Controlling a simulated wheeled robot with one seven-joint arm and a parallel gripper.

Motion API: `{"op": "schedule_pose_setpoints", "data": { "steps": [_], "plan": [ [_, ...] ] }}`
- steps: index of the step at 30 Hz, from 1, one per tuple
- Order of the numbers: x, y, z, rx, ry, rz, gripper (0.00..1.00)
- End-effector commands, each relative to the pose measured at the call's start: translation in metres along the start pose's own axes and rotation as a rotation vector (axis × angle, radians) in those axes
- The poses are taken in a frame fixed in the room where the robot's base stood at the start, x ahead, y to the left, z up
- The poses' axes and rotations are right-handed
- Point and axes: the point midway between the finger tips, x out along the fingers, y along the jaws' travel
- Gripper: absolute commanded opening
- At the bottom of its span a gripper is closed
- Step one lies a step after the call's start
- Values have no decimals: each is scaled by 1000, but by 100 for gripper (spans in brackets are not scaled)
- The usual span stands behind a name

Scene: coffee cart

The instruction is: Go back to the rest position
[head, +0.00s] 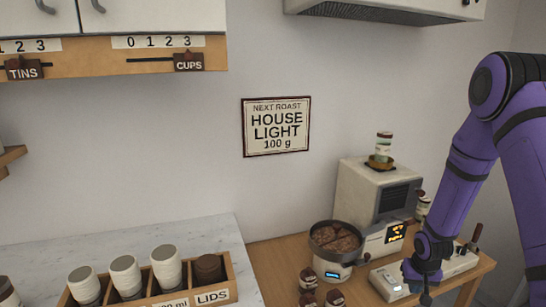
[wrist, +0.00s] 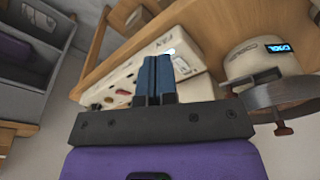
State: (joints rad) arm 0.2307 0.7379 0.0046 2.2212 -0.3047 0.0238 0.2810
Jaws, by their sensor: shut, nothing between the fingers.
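My gripper (wrist: 154,80) shows in the wrist view with its two blue fingers together and nothing between them. In the head view my purple arm comes down from the right, and the gripper (head: 424,292) hangs at the bottom right, partly cut off by the frame edge. It is over the front of the wooden counter (head: 262,258), close to a white device (head: 386,280) with a small display. In the wrist view a long white panel (wrist: 120,88) lies behind the fingers; I cannot tell whether they touch it.
A white roaster (head: 362,205) and a round bean tray (head: 336,236) stand left of my arm. Small dark-lidded jars (head: 308,278) stand in front. A wooden rack (head: 232,268) of cups and lids is at lower left. A sign (head: 277,126) hangs on the wall. Air before the wall is clear.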

Motion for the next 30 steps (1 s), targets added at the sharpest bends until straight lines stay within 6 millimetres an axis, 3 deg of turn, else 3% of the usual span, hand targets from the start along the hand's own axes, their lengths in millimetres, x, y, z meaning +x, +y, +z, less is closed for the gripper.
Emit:
{"op": "schedule_pose_setpoints", "data": {
  "steps": [8,14,22,30],
  "plan": [
    [-37,-4,-9,-11,22,12,0],
    [-79,-8,-14,-22,46,23,0],
    [-172,-20,-11,-44,95,40,0],
    [-260,-31,12,-65,141,42,0]
  ]
}}
